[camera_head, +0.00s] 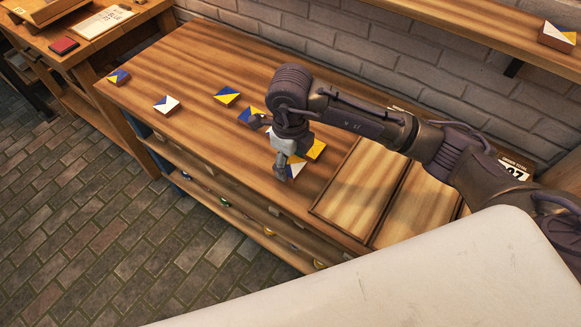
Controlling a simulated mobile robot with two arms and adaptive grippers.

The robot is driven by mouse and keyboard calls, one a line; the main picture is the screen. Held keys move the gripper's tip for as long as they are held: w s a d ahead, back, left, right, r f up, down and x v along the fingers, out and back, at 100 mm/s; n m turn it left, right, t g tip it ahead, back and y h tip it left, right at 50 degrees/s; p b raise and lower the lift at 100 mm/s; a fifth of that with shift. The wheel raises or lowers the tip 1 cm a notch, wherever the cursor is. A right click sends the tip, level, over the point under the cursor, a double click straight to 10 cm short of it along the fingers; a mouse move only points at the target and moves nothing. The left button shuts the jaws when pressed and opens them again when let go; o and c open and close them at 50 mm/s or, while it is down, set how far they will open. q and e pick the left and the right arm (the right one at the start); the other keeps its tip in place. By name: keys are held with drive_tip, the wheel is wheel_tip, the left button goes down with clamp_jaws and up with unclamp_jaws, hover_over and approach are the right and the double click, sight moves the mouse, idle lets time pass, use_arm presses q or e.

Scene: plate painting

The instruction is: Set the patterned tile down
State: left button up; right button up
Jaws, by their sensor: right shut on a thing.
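My right gripper (284,172) points down over the wooden workbench (190,65), in front of a cluster of tiles. It is shut on a patterned tile (297,169), white with an orange-yellow part, at its fingertips. The gripper hides part of this tile, and I cannot tell whether it touches the bench. A yellow tile (317,149) lies just behind it. My left gripper is out of view.
Loose patterned tiles lie to the left: blue and yellow (227,96), white and blue (167,104), and another (118,77) near the bench's left end. A shallow wooden tray (322,211) with a divider is on the right. A brick wall (340,45) stands behind.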

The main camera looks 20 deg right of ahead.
sight(290, 163)
drive_tip(key=shift+w+f, duration=0.1)
drive_tip(key=shift+f, duration=0.1)
wheel_tip(290, 163, down, 3)
drive_tip(key=shift+f+p, duration=0.1)
drive_tip(key=shift+p, duration=0.3)
drive_tip(key=shift+f, duration=0.25)
drive_tip(key=shift+f, duration=0.1)
drive_tip(key=o, duration=1.2)
drive_tip(key=shift+o, duration=0.2)
wheel_tip(290, 163, up, 12)
drive_tip(key=shift+r+b, duration=0.15)
drive_tip(key=shift+b, duration=0.75)
